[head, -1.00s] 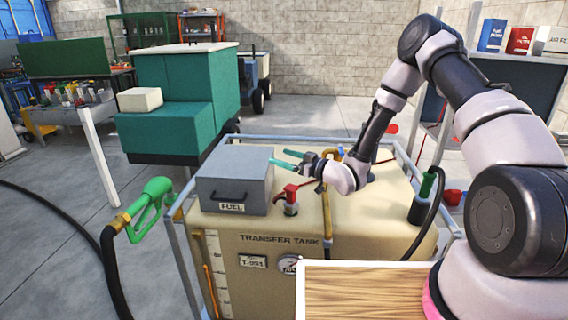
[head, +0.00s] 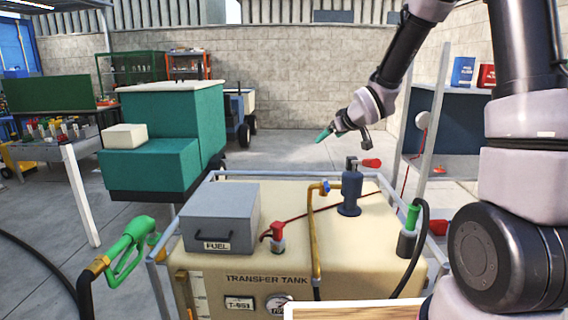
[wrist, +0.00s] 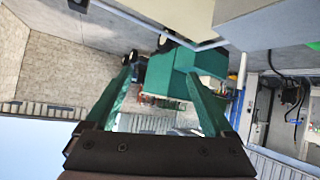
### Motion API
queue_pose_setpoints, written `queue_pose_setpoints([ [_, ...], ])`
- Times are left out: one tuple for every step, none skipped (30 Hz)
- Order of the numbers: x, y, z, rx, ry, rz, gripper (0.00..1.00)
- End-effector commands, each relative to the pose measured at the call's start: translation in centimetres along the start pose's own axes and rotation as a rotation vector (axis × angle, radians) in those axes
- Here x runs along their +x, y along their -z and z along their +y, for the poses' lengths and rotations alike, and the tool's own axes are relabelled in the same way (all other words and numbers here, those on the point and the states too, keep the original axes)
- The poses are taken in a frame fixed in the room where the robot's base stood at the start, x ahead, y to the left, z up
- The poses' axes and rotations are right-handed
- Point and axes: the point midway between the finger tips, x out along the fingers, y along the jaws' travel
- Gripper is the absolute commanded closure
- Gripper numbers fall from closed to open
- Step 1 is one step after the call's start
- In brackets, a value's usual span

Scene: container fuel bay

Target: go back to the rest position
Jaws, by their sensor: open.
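My gripper (head: 326,135) is raised in the air above the back part of the transfer tank (head: 345,257) in the head view, apart from everything. Its teal fingers point left. In the wrist view my gripper (wrist: 165,90) has its two fingers spread, with nothing between them. Beyond them that view shows the green machine (wrist: 200,62) and the wall, turned over.
On the tank stand a grey FUEL box (head: 221,218), a red valve (head: 277,236), a yellow pipe (head: 314,235) and a dark pump (head: 350,190). A green nozzle (head: 130,240) hangs at the left, another (head: 412,216) at the right. Metal rails surround the tank.

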Motion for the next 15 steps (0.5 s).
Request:
queue_pose_setpoints([
  [-2.6,0.7,1.2,0.031,-0.045,-0.022,0.13],
  [-4.1,0.9,1.8,0.053,-0.068,-0.039,0.13],
  [-6.0,0.9,2.5,0.088,-0.098,-0.064,0.13],
  [-7.4,0.9,2.9,0.114,-0.118,-0.08,0.13],
  [-8.9,0.9,3.3,0.142,-0.137,-0.096,0.13],
  [-10.9,0.7,3.7,0.183,-0.161,-0.116,0.13],
  [-12.4,0.6,3.9,0.214,-0.177,-0.131,0.13],
  [-13.9,0.4,4.0,0.245,-0.191,-0.144,0.13],
  [-15.9,0.1,4.2,0.289,-0.208,-0.162,0.13],
  [-17.4,-0.1,4.1,0.323,-0.218,-0.174,0.13],
  [-18.9,-0.5,4.0,0.358,-0.226,-0.187,0.13],
  [-20.8,-0.9,3.8,0.405,-0.234,-0.201,0.13],
  [-22.2,-1.3,3.6,0.442,-0.238,-0.213,0.13],
  [-23.6,-1.7,3.3,0.478,-0.239,-0.223,0.13],
  [-25.5,-2.2,2.8,0.527,-0.238,-0.235,0.13],
])
